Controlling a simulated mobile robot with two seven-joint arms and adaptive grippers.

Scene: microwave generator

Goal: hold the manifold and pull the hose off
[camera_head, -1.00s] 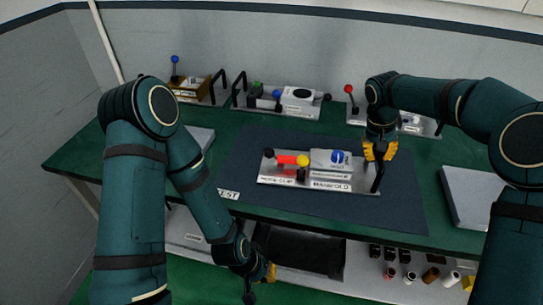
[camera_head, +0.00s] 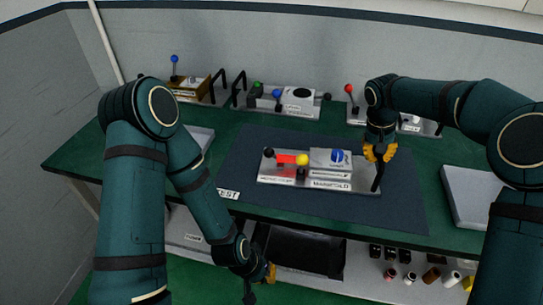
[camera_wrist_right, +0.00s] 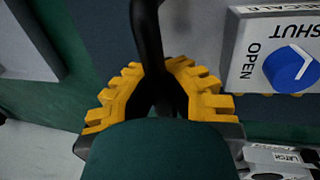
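The manifold (camera_head: 323,158) is a light grey block with a blue dial (camera_head: 337,156), on a metal base plate (camera_head: 330,186) on the dark mat. The dial and its OPEN and SHUT lettering also show in the right wrist view (camera_wrist_right: 291,69). A short red hose (camera_head: 287,159) lies at the manifold's left, beside a yellow knob (camera_head: 302,160) and a black knob (camera_head: 268,153). My right gripper (camera_head: 378,160) is shut around the upright black handle (camera_head: 377,180) at the plate's right end. My left gripper (camera_head: 262,275) hangs low before the table; its fingers are unclear.
Other fixtures with blue, green and red knobs (camera_head: 349,88) stand along the back of the green table. A grey panel (camera_head: 473,195) lies at the right. A shelf below holds a black bin (camera_head: 300,250) and several small bottles (camera_head: 410,277). Bare mat surrounds the plate.

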